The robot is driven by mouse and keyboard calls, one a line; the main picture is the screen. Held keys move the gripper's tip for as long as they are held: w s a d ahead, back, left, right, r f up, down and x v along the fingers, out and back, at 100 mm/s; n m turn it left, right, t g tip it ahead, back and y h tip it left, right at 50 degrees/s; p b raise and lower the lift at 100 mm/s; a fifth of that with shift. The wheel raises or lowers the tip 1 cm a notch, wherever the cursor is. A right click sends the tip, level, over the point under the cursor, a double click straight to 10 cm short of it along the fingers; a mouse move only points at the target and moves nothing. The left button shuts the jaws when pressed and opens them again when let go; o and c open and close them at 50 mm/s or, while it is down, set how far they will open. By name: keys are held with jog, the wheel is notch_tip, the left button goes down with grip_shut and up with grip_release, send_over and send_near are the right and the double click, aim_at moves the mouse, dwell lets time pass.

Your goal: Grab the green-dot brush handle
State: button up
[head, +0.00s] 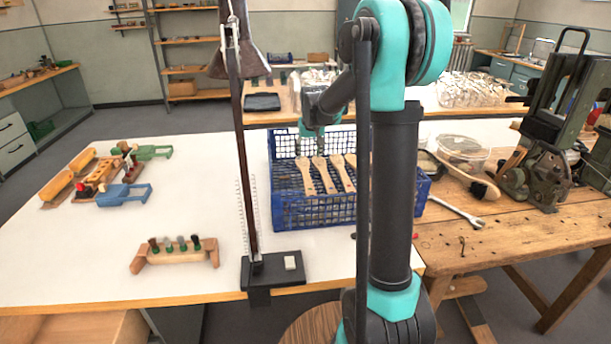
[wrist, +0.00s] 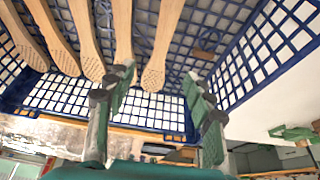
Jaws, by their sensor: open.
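Several pale wooden brush handles with drilled heads lie side by side in a blue mesh crate (head: 325,216). In the head view one handle (head: 306,178) is at the left of the visible group. I cannot make out a green dot on any handle. My gripper (head: 309,146) is over the back of the crate, pointing down. In the wrist view my gripper (wrist: 157,77) is open. One handle (wrist: 163,45) appears between its fingertips, and another handle (wrist: 122,28) appears by the left fingertip. I cannot tell whether the fingers touch them.
A lamp (head: 245,150) on a black base stands left of the crate. A wooden rack with colored pegs (head: 175,256) and a blue tool (head: 124,195) lie further left on the white table. A wrench (head: 455,212) and green machine (head: 550,140) are on the right bench.

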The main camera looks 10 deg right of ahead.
send_near(306, 174)
jog(key=x, duration=0.3)
jog(key=shift+s+d, duration=0.1)
jog(key=shift+s, duration=0.05)
jog(key=x, duration=0.4)
jog(key=shift+w, duration=0.35)
jog(key=shift+w+f, duration=0.2)
jog(key=shift+f, duration=0.3)
jog(key=shift+f, duration=0.2)
grip_shut()
jog(key=shift+r, duration=0.15)
